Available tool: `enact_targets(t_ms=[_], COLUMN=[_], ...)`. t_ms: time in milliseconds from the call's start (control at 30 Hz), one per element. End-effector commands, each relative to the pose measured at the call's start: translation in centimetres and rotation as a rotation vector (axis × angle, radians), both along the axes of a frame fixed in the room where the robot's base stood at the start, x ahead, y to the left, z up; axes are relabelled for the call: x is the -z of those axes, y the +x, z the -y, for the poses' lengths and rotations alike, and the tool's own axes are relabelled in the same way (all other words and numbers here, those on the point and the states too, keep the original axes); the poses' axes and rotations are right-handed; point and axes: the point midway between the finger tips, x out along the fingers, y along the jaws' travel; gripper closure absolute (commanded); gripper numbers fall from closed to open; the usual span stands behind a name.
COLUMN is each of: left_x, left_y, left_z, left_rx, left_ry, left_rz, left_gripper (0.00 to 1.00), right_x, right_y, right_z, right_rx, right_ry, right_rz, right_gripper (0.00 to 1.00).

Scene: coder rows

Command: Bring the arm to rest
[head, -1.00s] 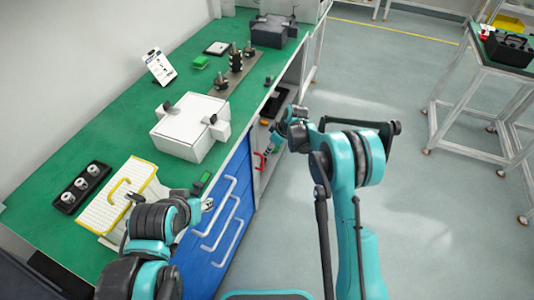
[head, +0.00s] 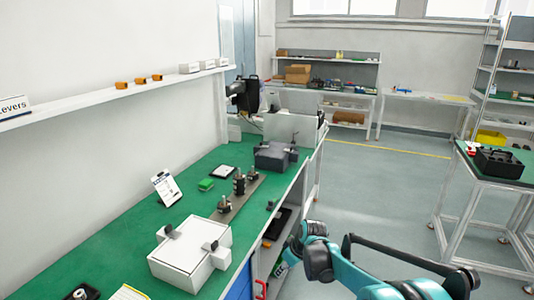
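My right arm, teal and black, comes in from the bottom right and reaches left beside the workbench (head: 118,240). My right gripper (head: 279,268) is small and partly hidden behind the arm at the bench's open shelf side. I cannot tell whether its fingers are apart or whether it holds anything. My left arm and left gripper are out of view.
A white box (head: 190,262) stands near the bench's front edge. Behind it are a metal strip with dark fixtures (head: 238,190), a green block (head: 206,184) and a dark grey case (head: 274,156). A side table (head: 490,176) stands right; the floor between is clear.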

Motion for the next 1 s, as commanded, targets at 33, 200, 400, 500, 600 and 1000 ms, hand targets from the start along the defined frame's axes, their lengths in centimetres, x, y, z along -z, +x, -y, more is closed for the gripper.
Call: enact_targets(t_ms=[33, 200, 400, 500, 600, 1000], left_x=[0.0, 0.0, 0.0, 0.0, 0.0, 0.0], left_y=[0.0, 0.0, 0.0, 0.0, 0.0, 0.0], left_z=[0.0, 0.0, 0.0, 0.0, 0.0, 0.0], left_rx=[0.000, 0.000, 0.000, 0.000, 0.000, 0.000], left_ry=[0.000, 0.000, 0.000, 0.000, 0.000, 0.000], left_rz=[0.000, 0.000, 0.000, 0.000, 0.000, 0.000], left_gripper=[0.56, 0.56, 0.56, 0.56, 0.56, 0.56], right_x=[-1.8, -6.3, -9.9, -11.0, -11.6, -10.2], right_y=[-1.4, -5.9, -11.9, -15.0, -18.2, -28.6], right_z=[0.8, 3.0, 5.6, 6.8, 7.8, 11.1], right_rx=[0.038, 0.170, 0.322, 0.396, 0.468, 0.716], right_ry=[0.000, 0.004, 0.016, 0.025, 0.037, 0.092], right_rz=[0.005, 0.030, 0.062, 0.081, 0.100, 0.180], right_gripper=[0.67, 0.67, 0.67, 0.67, 0.67, 0.67])
